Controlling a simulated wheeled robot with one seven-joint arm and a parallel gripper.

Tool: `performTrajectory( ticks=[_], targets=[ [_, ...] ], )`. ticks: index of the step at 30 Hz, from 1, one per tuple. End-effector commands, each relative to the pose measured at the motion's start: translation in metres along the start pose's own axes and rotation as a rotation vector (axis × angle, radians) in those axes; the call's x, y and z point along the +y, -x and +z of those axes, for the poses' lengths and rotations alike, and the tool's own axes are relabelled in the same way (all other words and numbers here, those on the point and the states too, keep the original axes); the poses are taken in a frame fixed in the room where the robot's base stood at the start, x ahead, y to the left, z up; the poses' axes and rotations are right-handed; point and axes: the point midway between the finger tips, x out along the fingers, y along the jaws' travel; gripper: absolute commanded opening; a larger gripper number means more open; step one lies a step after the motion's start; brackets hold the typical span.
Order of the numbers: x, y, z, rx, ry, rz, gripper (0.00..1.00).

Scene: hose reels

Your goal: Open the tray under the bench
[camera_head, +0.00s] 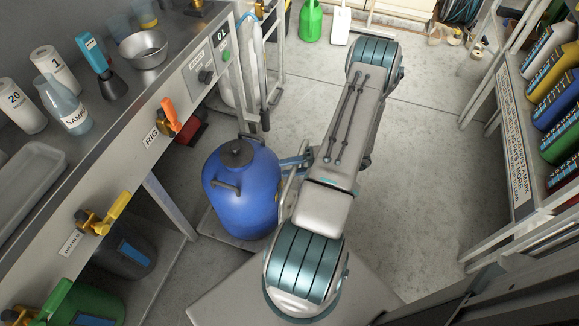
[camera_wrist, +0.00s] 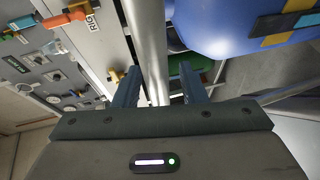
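The bench (camera_head: 120,130) runs along the left in the head view, with a label strip and valves on its front edge. I cannot make out a tray for certain under it; a low grey slab (camera_head: 217,230) shows beneath a blue drum (camera_head: 245,197). My gripper (camera_wrist: 157,72) is open in the wrist view, its two dark blue fingers apart. A bright metal post (camera_wrist: 149,45) runs between the fingers in the picture; I cannot tell whether it is between them in depth. In the head view my arm mostly hides the gripper.
A dark drum (camera_head: 122,252) and a green can (camera_head: 90,303) stand under the bench. An orange-handled valve (camera_head: 170,117) and a yellow-handled valve (camera_head: 103,216) stick out from its front. A shelf of bottles (camera_head: 512,150) stands at right.

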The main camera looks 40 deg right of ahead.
Motion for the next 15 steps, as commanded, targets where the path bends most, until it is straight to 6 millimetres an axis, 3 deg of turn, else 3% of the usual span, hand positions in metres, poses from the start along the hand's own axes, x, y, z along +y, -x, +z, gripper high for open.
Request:
performTrajectory(
  ticks=[5,15],
  targets=[
    [0.001,0.019,0.0,-0.003,0.0,-0.002,0.38],
    [0.0,0.096,0.0,-0.002,0.001,-0.002,0.38]
  ],
)
